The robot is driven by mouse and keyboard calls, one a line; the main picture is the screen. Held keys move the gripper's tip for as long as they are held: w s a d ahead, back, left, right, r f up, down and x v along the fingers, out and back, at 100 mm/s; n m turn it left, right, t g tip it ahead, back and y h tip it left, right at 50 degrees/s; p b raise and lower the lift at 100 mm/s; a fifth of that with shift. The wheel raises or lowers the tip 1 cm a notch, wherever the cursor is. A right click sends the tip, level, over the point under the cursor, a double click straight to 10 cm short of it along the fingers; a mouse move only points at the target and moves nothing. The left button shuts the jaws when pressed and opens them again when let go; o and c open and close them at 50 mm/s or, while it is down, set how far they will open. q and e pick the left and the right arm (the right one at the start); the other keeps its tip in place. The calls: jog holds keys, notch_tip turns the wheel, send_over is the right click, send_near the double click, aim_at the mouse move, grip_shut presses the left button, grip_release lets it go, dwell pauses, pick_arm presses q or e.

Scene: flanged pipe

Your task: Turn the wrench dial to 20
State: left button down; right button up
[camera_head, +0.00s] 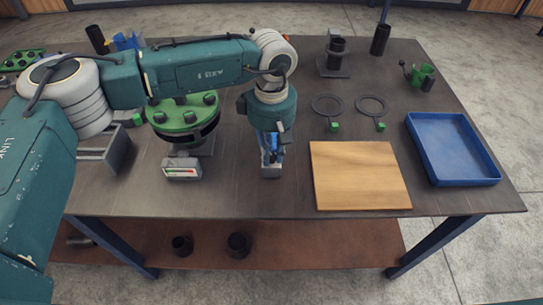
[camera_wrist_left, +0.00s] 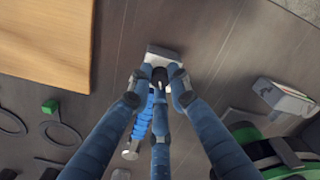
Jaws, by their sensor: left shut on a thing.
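My left gripper (camera_head: 271,155) points down at the middle of the table, left of the wooden board. It is shut on the wrench, whose blue ribbed handle (camera_wrist_left: 142,122) shows beside the fingers in the left wrist view. The fingers (camera_wrist_left: 158,80) close around its dark end. A small grey block (camera_head: 271,171) is right below the fingertips; it also shows in the left wrist view (camera_wrist_left: 165,53). I cannot tell whether the wrench touches it. The dial and its numbers are hidden or too small to read. My right gripper is not in view.
The green flange (camera_head: 184,115) with several bolts stands left of the gripper, behind a grey box with a small display (camera_head: 182,169). The wooden board (camera_head: 359,176) and blue tray (camera_head: 452,150) lie to the right. Two dark rings with green tabs (camera_head: 327,104) (camera_head: 372,106) lie behind the board.

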dwell(0.5)
pick_arm(q)
jog(key=c, duration=1.6)
grip_release()
